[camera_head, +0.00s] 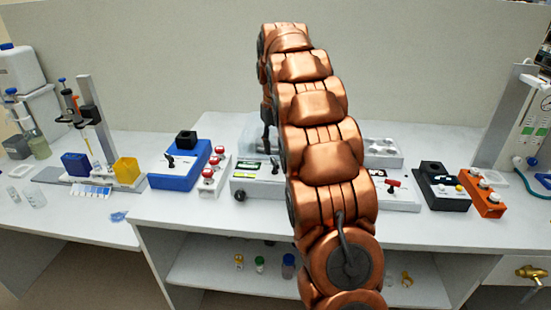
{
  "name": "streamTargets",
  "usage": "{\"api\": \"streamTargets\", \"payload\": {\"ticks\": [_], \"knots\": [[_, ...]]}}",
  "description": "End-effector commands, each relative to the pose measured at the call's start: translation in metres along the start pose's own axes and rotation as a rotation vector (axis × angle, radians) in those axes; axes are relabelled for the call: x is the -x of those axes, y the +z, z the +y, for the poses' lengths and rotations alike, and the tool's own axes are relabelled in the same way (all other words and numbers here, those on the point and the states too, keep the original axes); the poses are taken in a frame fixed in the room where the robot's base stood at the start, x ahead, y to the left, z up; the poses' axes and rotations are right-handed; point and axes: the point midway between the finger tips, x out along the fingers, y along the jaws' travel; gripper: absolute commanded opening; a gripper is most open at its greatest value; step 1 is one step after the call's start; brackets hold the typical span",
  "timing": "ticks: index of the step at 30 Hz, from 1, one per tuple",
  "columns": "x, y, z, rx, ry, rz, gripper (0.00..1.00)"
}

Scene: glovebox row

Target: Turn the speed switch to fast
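Several bench devices carry switches, and I cannot read which one is marked for speed. A blue device (183,172) at the left has a small black lever (169,162) on its front. A pale control box (393,196) right of my arm has a red lever (392,186). A pale device (250,181) with a green label and a dark knob (240,194) is partly hidden behind my arm. My arm arches over the bench, and a dark part of my gripper (267,128) shows low behind it. The fingertips are hidden, so its opening cannot be told.
A white box with red buttons (213,177) stands beside the blue device. A black device (440,188) and an orange box (481,194) are at the right. Small bottles sit on the shelf (215,272) below.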

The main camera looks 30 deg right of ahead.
Motion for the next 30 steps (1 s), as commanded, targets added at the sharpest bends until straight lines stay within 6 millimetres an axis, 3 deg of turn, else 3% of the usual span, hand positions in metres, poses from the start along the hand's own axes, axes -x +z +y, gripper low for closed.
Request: {"api": "streamTargets", "payload": {"ticks": [15,27,30], "knots": [[-0.047,0.001,0.000,-0.001,-0.002,-0.001,0.38],[-0.051,0.000,0.000,0.000,-0.001,-0.001,0.38],[-0.051,0.000,0.000,0.000,-0.001,0.000,0.27]]}}
